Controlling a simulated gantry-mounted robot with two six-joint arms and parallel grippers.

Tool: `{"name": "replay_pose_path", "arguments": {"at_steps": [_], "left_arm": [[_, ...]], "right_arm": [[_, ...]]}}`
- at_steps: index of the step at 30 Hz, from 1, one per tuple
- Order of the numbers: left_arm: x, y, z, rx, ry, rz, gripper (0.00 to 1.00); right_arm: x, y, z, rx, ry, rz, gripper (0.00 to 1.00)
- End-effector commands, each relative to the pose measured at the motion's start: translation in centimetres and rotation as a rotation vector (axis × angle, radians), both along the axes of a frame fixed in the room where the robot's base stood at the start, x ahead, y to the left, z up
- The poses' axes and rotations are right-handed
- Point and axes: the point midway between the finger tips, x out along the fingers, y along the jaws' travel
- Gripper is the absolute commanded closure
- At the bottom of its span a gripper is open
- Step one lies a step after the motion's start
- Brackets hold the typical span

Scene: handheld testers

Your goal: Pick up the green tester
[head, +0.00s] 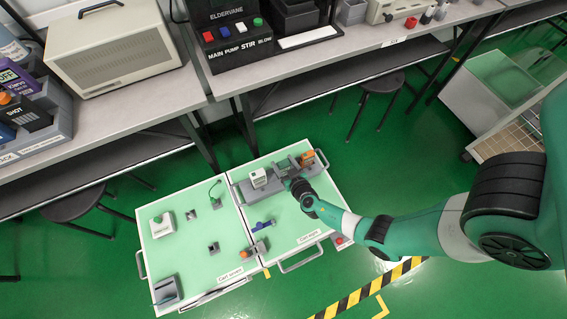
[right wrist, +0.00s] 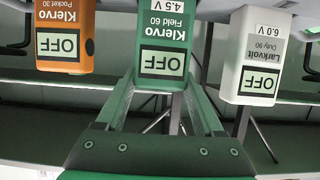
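The green tester (right wrist: 164,40) has a screen reading OFF and appears upside down in the right wrist view, between an orange tester (right wrist: 65,38) and a white tester (right wrist: 255,55). My right gripper (right wrist: 163,85) has one finger at each side of the green tester. I cannot tell whether the fingers press on it. In the head view my right gripper (head: 290,170) is over the grey rack (head: 243,192), between the white tester (head: 259,178) and the orange tester (head: 307,158). It hides the green tester there. My left gripper is not in view.
The rack stands on a pale green cart top (head: 295,215). A blue item (head: 262,224) and an orange-topped block (head: 252,251) lie in front. A second cart top (head: 180,245) with small fixtures adjoins on the left. Workbenches with equipment stand behind.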

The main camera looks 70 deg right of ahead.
Motion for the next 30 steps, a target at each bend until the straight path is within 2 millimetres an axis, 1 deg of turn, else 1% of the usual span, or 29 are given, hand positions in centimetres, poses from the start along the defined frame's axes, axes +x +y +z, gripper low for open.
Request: {"name": "replay_pose_path", "arguments": {"at_steps": [1,5,6,8,9,11,20,23,26,30], "left_arm": [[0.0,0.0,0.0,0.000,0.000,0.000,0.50],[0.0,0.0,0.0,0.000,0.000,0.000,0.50],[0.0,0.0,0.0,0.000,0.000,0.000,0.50],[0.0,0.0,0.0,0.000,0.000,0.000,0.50],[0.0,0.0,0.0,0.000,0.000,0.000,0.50],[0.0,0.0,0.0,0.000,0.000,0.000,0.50],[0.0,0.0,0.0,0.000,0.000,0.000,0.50],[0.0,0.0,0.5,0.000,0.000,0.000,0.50],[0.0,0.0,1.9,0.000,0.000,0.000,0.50],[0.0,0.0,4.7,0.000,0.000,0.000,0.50]], "right_arm": [[0.0,0.0,0.0,0.000,0.000,0.000,0.41],[0.0,0.0,0.0,0.000,0.000,0.000,0.65],[0.0,0.0,0.0,0.000,0.000,0.000,0.72],[0.0,0.0,0.0,0.000,0.000,0.000,0.83],[0.0,0.0,0.0,0.000,0.000,0.000,0.90],[0.0,0.0,0.0,0.000,0.000,0.000,1.00],[0.0,0.0,0.0,-0.001,-0.001,0.000,1.00],[0.0,0.0,0.6,0.000,-0.001,0.000,1.00],[0.0,0.0,2.3,0.000,-0.003,-0.001,1.00],[0.0,0.0,5.9,0.000,-0.004,0.000,1.00]]}}
